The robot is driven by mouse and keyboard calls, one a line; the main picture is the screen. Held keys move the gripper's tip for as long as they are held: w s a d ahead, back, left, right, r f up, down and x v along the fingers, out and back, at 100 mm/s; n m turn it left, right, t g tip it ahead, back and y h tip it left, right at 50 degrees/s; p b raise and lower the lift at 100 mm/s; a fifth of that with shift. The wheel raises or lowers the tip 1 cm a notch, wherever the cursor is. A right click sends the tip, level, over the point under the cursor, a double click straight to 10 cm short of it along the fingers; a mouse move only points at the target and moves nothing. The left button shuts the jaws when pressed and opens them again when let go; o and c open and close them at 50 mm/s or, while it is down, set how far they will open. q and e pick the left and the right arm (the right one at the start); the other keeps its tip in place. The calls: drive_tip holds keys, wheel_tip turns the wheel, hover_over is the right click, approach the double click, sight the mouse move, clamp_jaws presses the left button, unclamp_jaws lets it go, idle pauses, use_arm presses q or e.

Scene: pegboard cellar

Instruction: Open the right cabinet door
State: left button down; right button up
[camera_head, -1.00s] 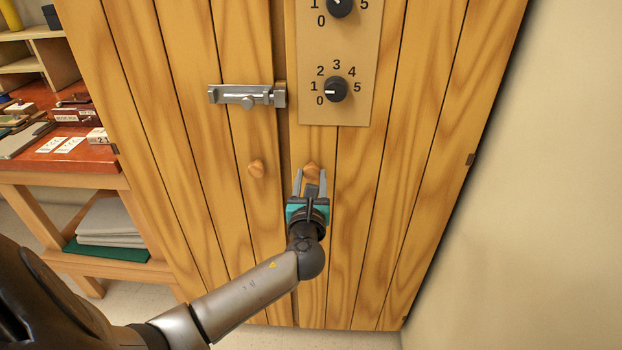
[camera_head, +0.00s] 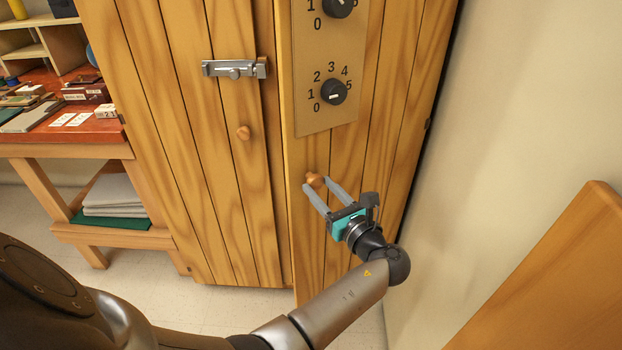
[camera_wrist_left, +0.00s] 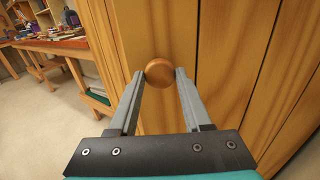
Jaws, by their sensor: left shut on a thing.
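The right cabinet door (camera_head: 345,160) is wooden and stands ajar, its free edge swung out from the left door (camera_head: 185,130). A round wooden knob (camera_head: 314,180) sits on it near that edge. My left gripper (camera_head: 318,184) is shut on this knob, one grey finger on each side. In the left wrist view the knob (camera_wrist_left: 159,71) sits between the fingertips (camera_wrist_left: 159,75). The left door is closed and has its own knob (camera_head: 243,132) and a metal bolt (camera_head: 235,69). My right gripper is not in view.
A panel with numbered dials (camera_head: 328,75) is on the right door. A wall (camera_head: 500,110) stands close on the right, and a wooden board (camera_head: 560,275) is at the lower right. A red-topped bench (camera_head: 60,130) with small items stands at the left.

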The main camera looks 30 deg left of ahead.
use_arm(q)
drive_tip(key=shift+s+d+n+g+y, duration=0.15)
drive_tip(key=shift+s+d+n+g, duration=0.15)
drive_tip(key=shift+d, duration=0.55)
drive_tip(key=shift+s+d+n+g+y, duration=0.15)
drive_tip(key=shift+d+n+g, duration=0.25)
drive_tip(key=shift+d, duration=0.4)
drive_tip(key=shift+c, duration=1.6)
unclamp_jaws()
drive_tip(key=shift+r, duration=0.1)
